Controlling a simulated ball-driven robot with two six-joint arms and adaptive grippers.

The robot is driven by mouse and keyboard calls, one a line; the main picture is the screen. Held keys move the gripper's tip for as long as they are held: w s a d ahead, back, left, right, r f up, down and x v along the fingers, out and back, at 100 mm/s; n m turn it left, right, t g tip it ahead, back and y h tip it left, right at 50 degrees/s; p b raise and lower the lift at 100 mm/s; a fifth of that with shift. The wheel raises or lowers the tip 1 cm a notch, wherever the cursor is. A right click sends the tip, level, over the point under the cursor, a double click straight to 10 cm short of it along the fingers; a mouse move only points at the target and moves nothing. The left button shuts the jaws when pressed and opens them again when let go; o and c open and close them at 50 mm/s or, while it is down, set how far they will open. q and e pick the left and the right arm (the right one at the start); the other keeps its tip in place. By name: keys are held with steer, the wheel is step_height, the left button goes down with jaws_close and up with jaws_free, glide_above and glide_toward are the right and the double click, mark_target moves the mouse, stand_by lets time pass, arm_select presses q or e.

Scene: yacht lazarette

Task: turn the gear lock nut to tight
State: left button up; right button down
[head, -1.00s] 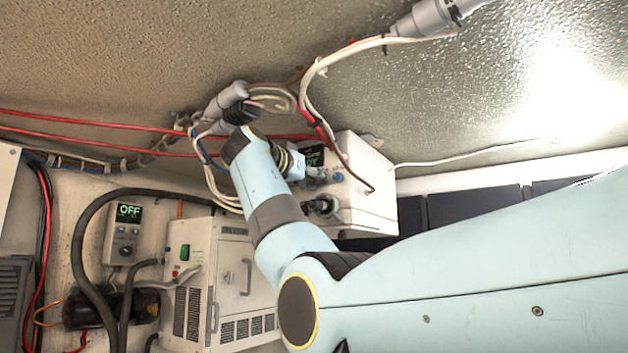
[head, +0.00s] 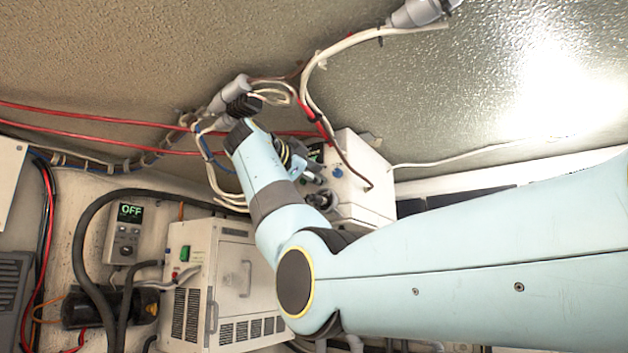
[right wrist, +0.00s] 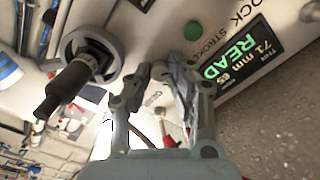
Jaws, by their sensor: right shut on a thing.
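My right gripper (right wrist: 158,80) reaches the face of a white box (head: 365,195) on the wall; in the head view the gripper (head: 318,178) is partly behind my own wrist. Its fingers are closed at the panel, shut on what appears to be the gear lock nut, which the fingers largely hide. I cannot read whether it is at tight. Beside it are a handwheel with a black crank handle (right wrist: 70,85) and a green button (right wrist: 194,29). A lit display (right wrist: 240,62) reads "READ…" and "71 mm", under lettering including "LOCK" and "STROKE". My left gripper is not in view.
Cables and grey conduit (head: 232,92) run close above my right wrist. A vented white cabinet (head: 225,275) and a controller showing "OFF" (head: 123,235) stand lower left. The handwheel is close to my gripper. A rough ceiling surface lies above.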

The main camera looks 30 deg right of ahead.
steer(key=m+b, duration=0.1)
steer(key=m, duration=1)
steer(key=shift+f, duration=0.15)
stand_by(0.5)
steer(key=c, duration=1.2)
jaws_free()
steer(key=v, duration=1.2)
